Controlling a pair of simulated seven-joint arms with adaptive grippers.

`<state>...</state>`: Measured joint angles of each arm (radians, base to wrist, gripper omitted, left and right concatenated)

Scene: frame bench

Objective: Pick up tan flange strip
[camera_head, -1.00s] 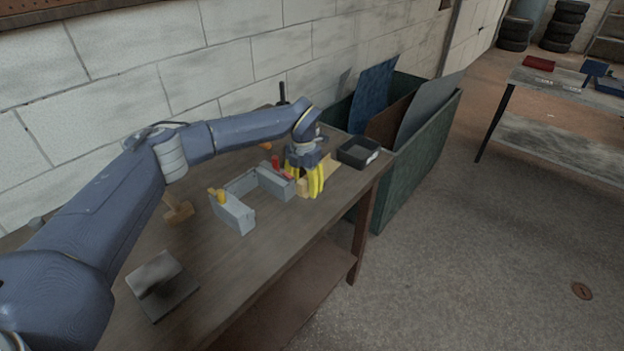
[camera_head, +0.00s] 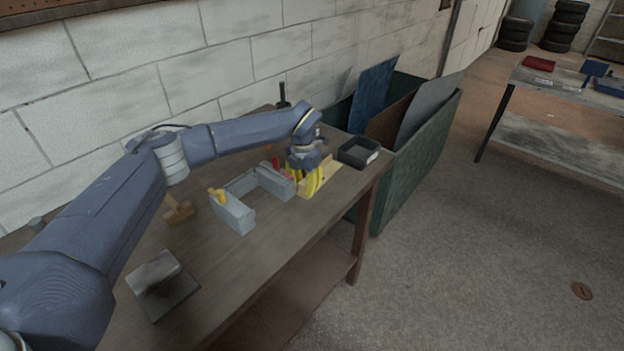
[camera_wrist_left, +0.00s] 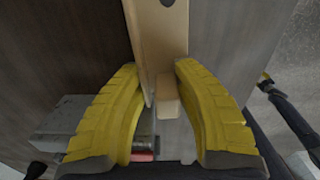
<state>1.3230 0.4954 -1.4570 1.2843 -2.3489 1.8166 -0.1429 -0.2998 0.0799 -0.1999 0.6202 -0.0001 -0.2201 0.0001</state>
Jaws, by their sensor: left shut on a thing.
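The tan flange strip (camera_head: 328,171) is on the workbench, toward its far right end, partly hidden by my left gripper. My left gripper (camera_head: 308,193) points down over it with its yellow fingers shut on the strip. In the left wrist view the strip (camera_wrist_left: 158,45) runs from the top edge down between the two fingertips (camera_wrist_left: 162,82), with a small tan block-like part at its lower end. I cannot tell whether the strip is clear of the bench. In the left wrist view, a dark shape with a yellow tip at the right edge may be my right gripper.
A grey angular frame (camera_head: 236,213) with orange and red handles stands just left of my gripper. A black tray (camera_head: 358,152) is close on the right. A wooden mallet-like piece (camera_head: 178,212) and a metal plate with a block (camera_head: 163,287) lie nearer. The wall is behind.

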